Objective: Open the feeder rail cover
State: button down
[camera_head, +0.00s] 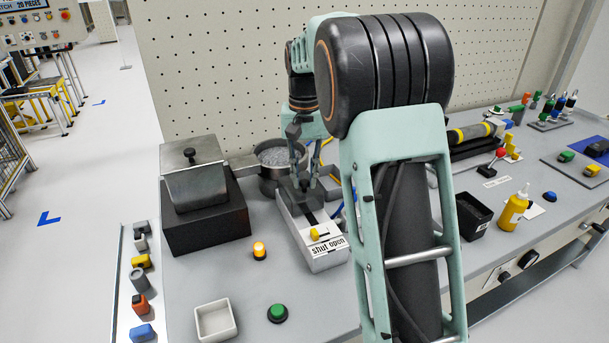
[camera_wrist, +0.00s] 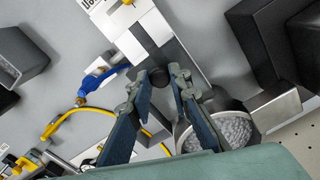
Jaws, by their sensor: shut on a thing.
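The feeder rail (camera_head: 321,263) is a long light grey box on the bench, with a "shut open" label on its near end and a yellow piece (camera_head: 319,234) just behind the label. In the wrist view the rail (camera_wrist: 141,33) runs from the upper left to the middle, with a dark strip along its top. My gripper (camera_head: 305,186) is at the rail's far end, pointing down. In the wrist view my gripper (camera_wrist: 158,79) is shut on a dark round knob (camera_wrist: 158,76) at the strip's end. My fingers partly hide the knob and the cover's far end.
A round metal bowl (camera_head: 280,156) of small parts stands behind the rail. A dark block with a metal lid (camera_head: 198,186) is to the left. A yellow hose (camera_wrist: 80,116) and blue fitting (camera_wrist: 98,84) lie beside the rail. A white tray (camera_head: 216,320) and green button (camera_head: 278,313) are in front.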

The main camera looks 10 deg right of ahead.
jog(key=shift+w+r, duration=0.25)
jog(key=shift+r, duration=0.1)
